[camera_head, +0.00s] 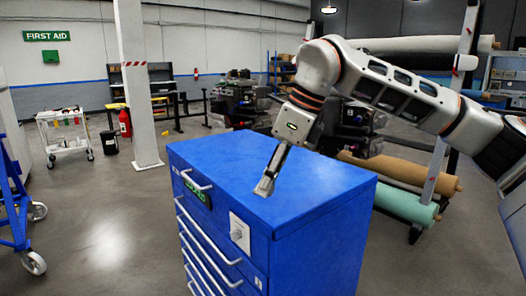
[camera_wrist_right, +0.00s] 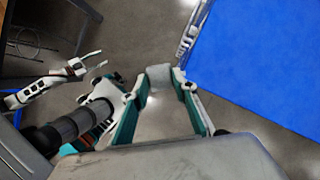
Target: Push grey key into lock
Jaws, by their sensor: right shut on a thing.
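My right gripper (camera_head: 265,186) points down in the head view, its tips in front of the blue cabinet's top near the front edge. In the right wrist view, my right gripper (camera_wrist_right: 160,82) is shut on a small grey block-like piece, the grey key (camera_wrist_right: 158,77). The key appears apart from the plate. My left gripper (camera_wrist_right: 94,64) shows small at the left of the wrist view, its fingers apart and empty.
The blue cabinet (camera_head: 320,200) has several drawers with pale handles on its front. Rolls (camera_head: 400,172) and machinery stand behind it to the right. A blue wheeled frame (camera_head: 15,195) stands at the far left. The floor left of the cabinet is clear.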

